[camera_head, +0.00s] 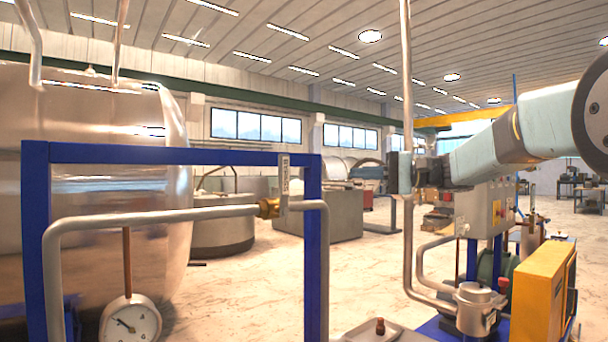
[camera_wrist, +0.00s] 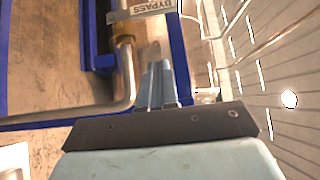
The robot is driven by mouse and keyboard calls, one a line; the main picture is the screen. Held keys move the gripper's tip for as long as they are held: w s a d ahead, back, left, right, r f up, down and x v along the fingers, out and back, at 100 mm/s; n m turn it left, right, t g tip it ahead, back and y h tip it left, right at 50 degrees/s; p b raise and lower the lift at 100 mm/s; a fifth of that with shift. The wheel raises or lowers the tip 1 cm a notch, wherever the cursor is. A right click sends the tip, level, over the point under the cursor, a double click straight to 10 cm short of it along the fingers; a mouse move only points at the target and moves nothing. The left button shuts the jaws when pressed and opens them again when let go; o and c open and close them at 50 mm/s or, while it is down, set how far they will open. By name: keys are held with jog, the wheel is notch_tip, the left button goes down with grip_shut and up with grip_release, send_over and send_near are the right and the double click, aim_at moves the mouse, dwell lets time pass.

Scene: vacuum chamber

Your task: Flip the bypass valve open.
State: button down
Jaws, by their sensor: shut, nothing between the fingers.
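The bypass valve (camera_head: 268,208) is a brass body on a grey horizontal pipe, inside a blue frame. Its flat pale lever (camera_head: 284,176) stands upright, crosswise to the pipe. In the wrist view the lever (camera_wrist: 148,11) shows at the top with the word BYPASS, beside the brass body (camera_wrist: 124,40). My gripper (camera_head: 366,171) is to the right of the lever in the head view, apart from it. In the wrist view my gripper's fingers (camera_wrist: 156,68) are together and empty, pointing towards the valve. No contact with the lever shows.
The blue frame's post (camera_head: 313,260) and top bar stand close around the valve. A tall grey pipe (camera_head: 407,80) rises near my gripper in the head view. A dial gauge (camera_head: 131,320) hangs below left. A large steel tank (camera_head: 100,130) stands behind the frame.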

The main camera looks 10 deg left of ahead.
send_near(284, 185)
jog(key=w+a+r, duration=0.3)
jog(key=w, duration=0.2)
jog(key=s+a, duration=0.3)
jog(key=shift+s+f, duration=0.1)
jog(key=shift+f, duration=0.05)
